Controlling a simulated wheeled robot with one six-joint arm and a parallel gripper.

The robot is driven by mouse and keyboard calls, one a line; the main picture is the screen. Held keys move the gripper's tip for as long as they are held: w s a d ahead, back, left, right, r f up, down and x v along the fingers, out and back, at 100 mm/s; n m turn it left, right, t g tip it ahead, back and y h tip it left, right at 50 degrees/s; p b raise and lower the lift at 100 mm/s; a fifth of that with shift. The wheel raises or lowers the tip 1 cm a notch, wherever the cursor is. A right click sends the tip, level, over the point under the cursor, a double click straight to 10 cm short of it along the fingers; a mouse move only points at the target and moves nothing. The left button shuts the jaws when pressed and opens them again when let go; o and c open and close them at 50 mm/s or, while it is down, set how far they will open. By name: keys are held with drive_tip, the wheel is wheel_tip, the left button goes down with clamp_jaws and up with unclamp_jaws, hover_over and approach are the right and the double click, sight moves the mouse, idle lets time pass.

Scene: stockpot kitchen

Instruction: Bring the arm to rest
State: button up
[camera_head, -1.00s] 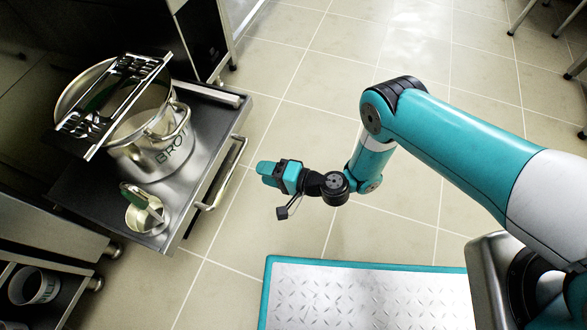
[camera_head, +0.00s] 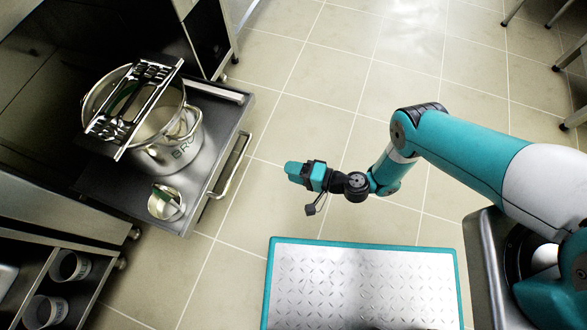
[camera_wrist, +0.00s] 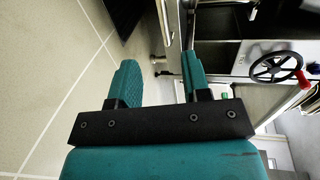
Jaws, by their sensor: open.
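My gripper (camera_head: 292,170) is at the end of my teal arm, out over bare floor to the right of the pulled-out drawer. In the wrist view my gripper (camera_wrist: 160,80) shows its two teal fingers apart with nothing between them. The arm is bent, with the wrist low and the gripper pointing left toward the drawer. It touches nothing that I can see.
A steel drawer (camera_head: 225,130) stands open at left. A teal-edged tread plate (camera_head: 360,285) lies in front. The tiled floor between is clear.

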idle(0.3)
drive_tip(key=w+a+r+n+g+h, duration=0.1)
drive_tip(key=w+r+n+g, duration=0.2)
drive_tip(key=r, duration=0.5)
drive_tip(key=w+a+r+n, duration=0.1)
drive_tip(key=w+r+n, duration=0.1)
drive_tip(key=w+r, duration=0.45)
drive_tip(key=w+a+r+n+g+h, duration=0.1)
drive_tip(key=w+a+r+n+g, duration=0.15)
drive_tip(key=r, duration=0.75)
drive_tip(key=s+d+r+n+h, duration=0.1)
drive_tip(key=s+d+r+h, duration=0.15)
drive_tip(key=r, duration=0.45)
drive_tip(key=s+d+r+n+h, duration=0.1)
drive_tip(key=s+d+r, duration=0.1)
drive_tip(key=d+r, duration=0.35)
drive_tip(key=s+d+r+n+h, duration=0.1)
drive_tip(key=s+d+r, duration=0.15)
drive_tip(key=r, duration=0.65)
drive_tip(key=s+d+r+t+h, duration=0.2)
drive_tip(key=s+d+r+h, duration=0.35)
drive_tip(key=s+d, duration=0.8)
wheel_tip(320, 180, up, 36)
drive_tip(key=s+a+y+p, duration=0.1)
drive_tip(key=a+p, duration=0.1)
drive_tip(key=p, duration=3.2)
drive_tip(key=shift+f, duration=0.2)
